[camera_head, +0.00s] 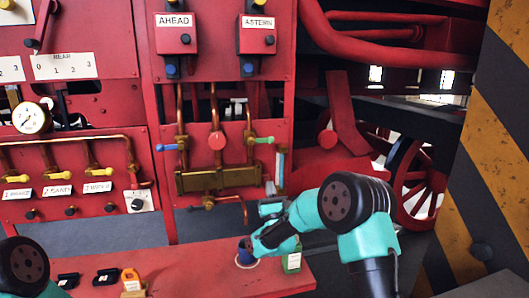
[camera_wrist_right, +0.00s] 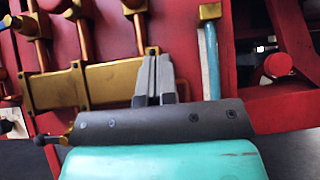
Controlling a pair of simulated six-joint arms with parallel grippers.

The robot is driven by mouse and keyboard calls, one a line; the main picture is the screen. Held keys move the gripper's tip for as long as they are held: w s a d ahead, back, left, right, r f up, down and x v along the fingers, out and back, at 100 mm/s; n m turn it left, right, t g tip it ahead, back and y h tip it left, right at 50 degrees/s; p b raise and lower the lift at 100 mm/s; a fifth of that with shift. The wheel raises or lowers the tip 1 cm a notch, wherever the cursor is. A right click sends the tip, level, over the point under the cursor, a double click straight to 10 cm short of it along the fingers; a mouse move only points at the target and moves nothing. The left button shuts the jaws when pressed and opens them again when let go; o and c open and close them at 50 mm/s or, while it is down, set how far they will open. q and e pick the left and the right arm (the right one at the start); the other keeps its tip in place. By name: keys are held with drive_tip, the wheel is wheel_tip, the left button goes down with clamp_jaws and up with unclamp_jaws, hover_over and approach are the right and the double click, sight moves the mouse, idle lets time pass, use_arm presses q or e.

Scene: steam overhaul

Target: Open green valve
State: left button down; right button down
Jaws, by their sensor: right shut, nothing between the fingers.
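The green valve handle (camera_head: 264,140) sticks out to the right from a brass valve body on a copper pipe, on the red panel in the head view. It lies roughly level. My right gripper (camera_head: 271,190) is below it, apart from it, near the lower right of the brass block (camera_head: 219,179). In the right wrist view my gripper (camera_wrist_right: 154,58) is shut and empty, its fingers side by side in front of the brass block (camera_wrist_right: 112,80). I cannot make out the green handle in that view. My left gripper is out of view; only part of my left arm shows at bottom left.
A red knob (camera_head: 217,141) and a blue handle (camera_head: 167,147) sit left of the green one. A blue glass tube (camera_head: 280,165) stands close to its right. A red bench (camera_head: 200,268) below carries a green container (camera_head: 292,260) and an orange item (camera_head: 131,279).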

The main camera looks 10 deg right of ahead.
drive_tip(key=shift+w+r, duration=0.1)
approach(262, 140)
drive_tip(key=shift+w+d+r, duration=0.55)
drive_tip(key=shift+w+r, duration=1.2)
drive_tip(key=shift+w, duration=1.3)
drive_tip(key=shift+d+n, duration=0.15)
drive_tip(key=shift+n, duration=0.15)
